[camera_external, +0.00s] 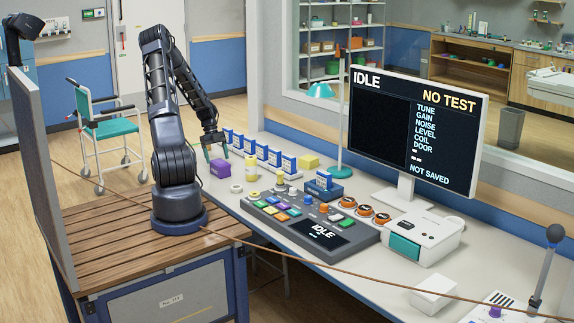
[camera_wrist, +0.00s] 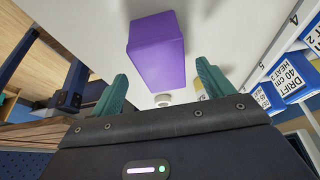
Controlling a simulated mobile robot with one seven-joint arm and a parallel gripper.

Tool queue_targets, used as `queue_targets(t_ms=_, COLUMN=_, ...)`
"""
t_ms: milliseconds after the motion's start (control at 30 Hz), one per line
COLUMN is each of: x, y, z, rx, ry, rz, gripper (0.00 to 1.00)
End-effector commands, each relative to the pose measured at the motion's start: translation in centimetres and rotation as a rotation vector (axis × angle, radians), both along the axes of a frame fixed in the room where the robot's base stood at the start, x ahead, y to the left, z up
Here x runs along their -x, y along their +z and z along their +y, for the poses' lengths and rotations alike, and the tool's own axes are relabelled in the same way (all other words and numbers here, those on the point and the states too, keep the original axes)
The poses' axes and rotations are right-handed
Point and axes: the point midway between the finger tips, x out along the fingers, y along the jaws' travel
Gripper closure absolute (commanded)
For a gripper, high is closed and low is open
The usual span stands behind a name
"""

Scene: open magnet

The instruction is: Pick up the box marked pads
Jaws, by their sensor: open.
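No marking reading "pads" can be made out on any box. A plain purple box (camera_external: 220,168) lies on the white bench near its left end; it also shows in the wrist view (camera_wrist: 157,48), with no label on its visible faces. My gripper (camera_external: 216,153) is open with nothing held, just above and behind the purple box in the external view. In the wrist view its two green fingers (camera_wrist: 161,78) point toward the box, one on each side. The box appears beyond the fingertips, apart from them.
A row of blue-and-white labelled boxes (camera_external: 262,153) stands behind the purple box. A white roll (camera_external: 236,189) and a yellow container (camera_external: 251,173) sit close by. A control panel (camera_external: 310,226), monitor (camera_external: 412,130) and lamp (camera_external: 340,120) occupy the bench to the right.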

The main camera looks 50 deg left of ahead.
Motion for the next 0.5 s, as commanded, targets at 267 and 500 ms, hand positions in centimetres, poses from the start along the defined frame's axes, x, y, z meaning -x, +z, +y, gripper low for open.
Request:
queue_targets(t_ms=267, x=0.0, y=-1.3, z=-0.7, rx=0.0, ry=-0.001, rz=0.001, gripper=0.2)
queue_targets(t_ms=500, x=-0.1, y=-3.7, z=-2.4, rx=0.002, ry=-0.002, rz=0.002, gripper=0.2)
